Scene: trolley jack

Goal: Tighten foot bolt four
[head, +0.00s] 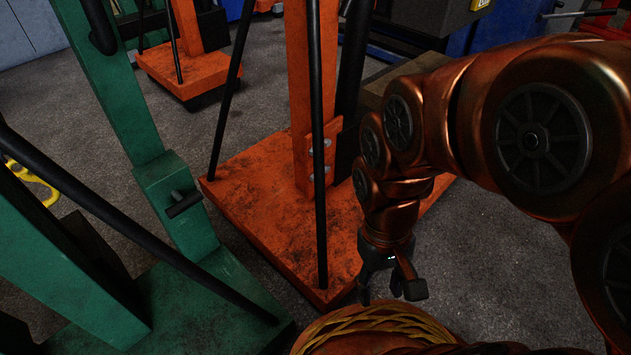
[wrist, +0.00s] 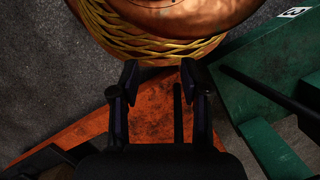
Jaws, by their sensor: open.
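The orange jack stand has a flat, stained foot plate (head: 270,210) with an upright post (head: 302,90) on it. A small bracket (head: 318,160) at the foot of the post carries a few bolt heads (head: 327,142). I cannot tell which bolt is number four. My gripper (head: 390,290) hangs pointing down near the front right edge of the foot plate, apart from the bracket. In the wrist view my gripper (wrist: 160,76) has its two fingers apart with nothing between them. The orange plate (wrist: 155,105) shows behind them; no bolt is clear there.
A green stand (head: 165,200) with a black bar is at the left. Another orange stand (head: 190,68) is behind. Grey floor (head: 490,240) is open at the right.

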